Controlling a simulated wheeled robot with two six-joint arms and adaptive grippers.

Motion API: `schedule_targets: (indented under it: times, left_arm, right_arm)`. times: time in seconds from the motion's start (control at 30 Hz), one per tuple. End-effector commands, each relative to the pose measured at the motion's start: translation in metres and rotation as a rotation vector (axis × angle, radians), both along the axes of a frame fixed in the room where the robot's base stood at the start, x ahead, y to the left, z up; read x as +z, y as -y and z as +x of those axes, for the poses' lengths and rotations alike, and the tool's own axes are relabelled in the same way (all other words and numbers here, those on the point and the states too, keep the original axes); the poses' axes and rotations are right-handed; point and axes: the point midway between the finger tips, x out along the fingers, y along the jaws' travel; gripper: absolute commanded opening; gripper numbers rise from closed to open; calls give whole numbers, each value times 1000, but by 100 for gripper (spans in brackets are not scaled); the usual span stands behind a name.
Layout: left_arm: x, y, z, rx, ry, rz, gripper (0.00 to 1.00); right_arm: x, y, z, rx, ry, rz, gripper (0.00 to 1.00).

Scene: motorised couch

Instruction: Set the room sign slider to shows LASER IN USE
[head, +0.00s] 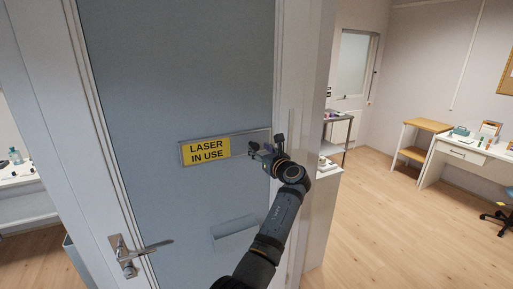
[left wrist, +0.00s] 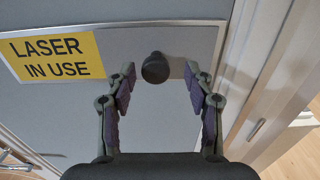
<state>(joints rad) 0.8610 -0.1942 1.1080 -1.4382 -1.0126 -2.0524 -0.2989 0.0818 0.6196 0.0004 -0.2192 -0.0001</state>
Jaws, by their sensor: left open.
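The room sign (head: 182,155) is a framed strip on the grey-blue door. Its yellow LASER IN USE panel (head: 209,150) shows on the left part, and a plain grey slider plate (left wrist: 185,110) covers the right part. My left gripper (head: 263,147) is open in front of the sign's right part. In the left wrist view its two fingertips lie on either side of the knob, with gaps visible on both sides. My right gripper is not in view.
The door (head: 175,85) has a metal lever handle (head: 143,250) at lower left and a grey box-like holder (head: 234,235) below the sign. The door frame (head: 302,110) runs close to my left arm on the right. Open wooden floor and desks lie further right.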

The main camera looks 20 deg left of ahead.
Motion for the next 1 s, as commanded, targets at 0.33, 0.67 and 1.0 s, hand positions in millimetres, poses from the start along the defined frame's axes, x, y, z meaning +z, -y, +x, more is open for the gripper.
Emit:
schedule_targets:
  times: [0.33, 0.67, 1.0]
  left_arm:
    - [0, 34, -27, -1, 0, 0, 53]
    - [0, 34, -27, -1, 0, 0, 53]
    - [-148, 42, -18, -107, -13, -264, 53]
  right_arm:
    - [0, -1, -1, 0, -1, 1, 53]
    - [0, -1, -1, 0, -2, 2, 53]
    - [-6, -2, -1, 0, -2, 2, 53]
